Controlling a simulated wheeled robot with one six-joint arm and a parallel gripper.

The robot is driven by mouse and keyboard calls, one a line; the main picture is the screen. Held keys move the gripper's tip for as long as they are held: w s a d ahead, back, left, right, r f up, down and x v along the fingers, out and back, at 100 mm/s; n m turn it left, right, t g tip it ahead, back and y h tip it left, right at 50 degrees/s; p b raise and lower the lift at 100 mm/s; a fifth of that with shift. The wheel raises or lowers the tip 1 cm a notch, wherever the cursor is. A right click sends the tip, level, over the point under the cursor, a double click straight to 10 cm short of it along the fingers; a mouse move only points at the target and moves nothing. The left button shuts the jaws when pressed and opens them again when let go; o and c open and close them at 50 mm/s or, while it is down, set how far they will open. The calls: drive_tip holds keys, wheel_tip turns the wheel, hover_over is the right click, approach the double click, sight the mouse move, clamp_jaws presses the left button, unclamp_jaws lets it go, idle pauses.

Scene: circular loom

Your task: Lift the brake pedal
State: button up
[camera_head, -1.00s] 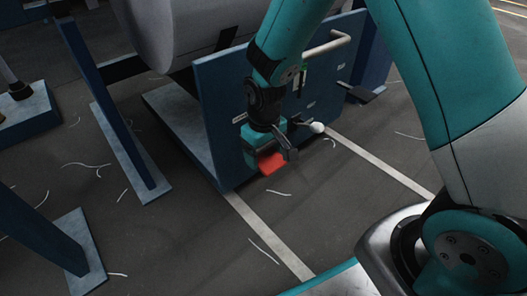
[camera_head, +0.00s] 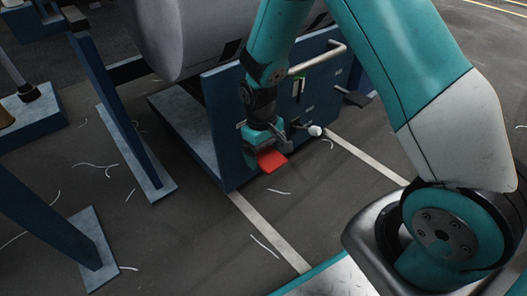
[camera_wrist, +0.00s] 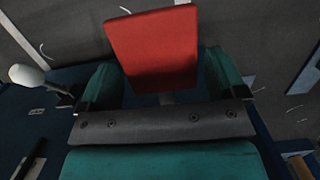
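The brake pedal is a flat red plate (camera_head: 271,161) low at the front of the blue machine panel, just above the floor. My gripper (camera_head: 262,143) is right behind and above it, against the panel side. In the wrist view the red pedal (camera_wrist: 155,50) lies between and beyond the two teal fingers of my gripper (camera_wrist: 162,85). The fingers are spread apart, one on each side of the pedal's narrower end. I cannot tell whether either finger touches it. The pedal's mount is mostly hidden by my gripper.
A lever with a white knob (camera_head: 316,130) sticks out just right of my gripper; the knob (camera_wrist: 28,76) is at the left in the wrist view. A pale handle bar (camera_head: 318,58) is above on the blue panel (camera_head: 222,118). The floor in front is clear.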

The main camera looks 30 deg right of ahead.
drive_tip(key=shift+o, duration=0.5)
wheel_tip(320, 180, up, 17)
drive_tip(key=w+p, duration=0.2)
drive_tip(key=p, duration=0.8)
drive_tip(key=shift+w+a, duration=0.2)
drive_tip(key=shift+a, duration=0.05)
drive_tip(key=shift+r, duration=0.1)
drive_tip(key=s+a+r+n+t+y+p, duration=0.1)
drive_tip(key=s+a+r+p, duration=0.1)
drive_tip(key=s+r, duration=0.35)
drive_tip(key=s+a+r+n+y+p, duration=0.1)
drive_tip(key=s+a+r+p, duration=0.15)
drive_tip(key=r, duration=0.65)
drive_tip(key=s+a+r+n+y+p, duration=0.3)
drive_tip(key=s+a+r+p, duration=0.1)
drive_tip(key=s+r, duration=0.95)
wheel_tip(320, 180, up, 36)
drive_tip(key=p, duration=3.7)
drive_tip(key=shift+s+m+t, duration=0.3)
drive_tip(key=shift+s, duration=0.05)
